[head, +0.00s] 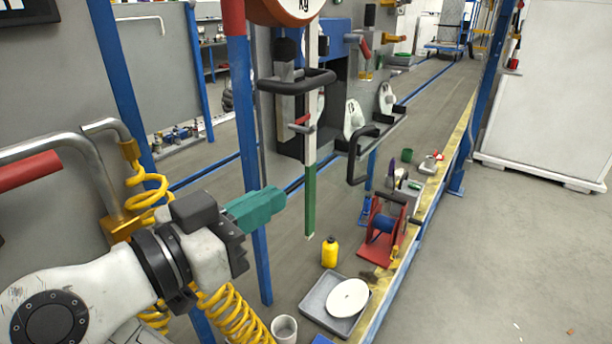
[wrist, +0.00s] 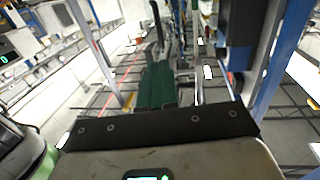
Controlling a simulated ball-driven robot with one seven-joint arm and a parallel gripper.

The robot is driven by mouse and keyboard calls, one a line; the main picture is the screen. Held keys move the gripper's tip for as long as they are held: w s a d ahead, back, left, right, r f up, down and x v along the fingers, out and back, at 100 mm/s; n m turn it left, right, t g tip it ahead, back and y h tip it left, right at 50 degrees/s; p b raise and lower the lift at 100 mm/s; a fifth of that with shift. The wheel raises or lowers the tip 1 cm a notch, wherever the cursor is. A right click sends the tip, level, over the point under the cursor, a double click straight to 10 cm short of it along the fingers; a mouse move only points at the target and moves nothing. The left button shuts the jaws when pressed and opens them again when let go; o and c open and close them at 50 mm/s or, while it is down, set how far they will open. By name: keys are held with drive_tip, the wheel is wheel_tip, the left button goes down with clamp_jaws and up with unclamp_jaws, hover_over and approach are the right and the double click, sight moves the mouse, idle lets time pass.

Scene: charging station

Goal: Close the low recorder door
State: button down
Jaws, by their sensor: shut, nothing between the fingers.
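My gripper (head: 254,209) has teal fingers pressed together, with nothing between them. It points right in the head view, in front of a blue post. The teal fingers (wrist: 157,86) also show in the wrist view, pointing away from the camera. Beyond them in the head view is a grey and blue wall unit with a dark recess and black loop handles (head: 297,82). A lower black handle (head: 362,155) sticks out to the right. I cannot tell which part is the low recorder door. The gripper appears apart from these handles.
A blue post (head: 246,140) stands right behind my gripper. A white and green upright strip (head: 310,180) hangs beyond it. Below are a yellow bottle (head: 329,252), a grey tray (head: 318,298) with a white disc and a red reel (head: 382,232). Open floor lies at right.

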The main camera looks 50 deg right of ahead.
drive_tip(key=p, duration=0.3)
approach(350, 158)
drive_tip(key=d, duration=0.5)
drive_tip(key=shift+s+d+r, duration=0.1)
drive_tip(key=shift+s+d, duration=0.05)
drive_tip(key=shift+s, duration=0.2)
drive_tip(key=shift+d+p, duration=0.35)
drive_tip(key=shift+d, duration=0.4)
drive_tip(key=shift+s, duration=0.1)
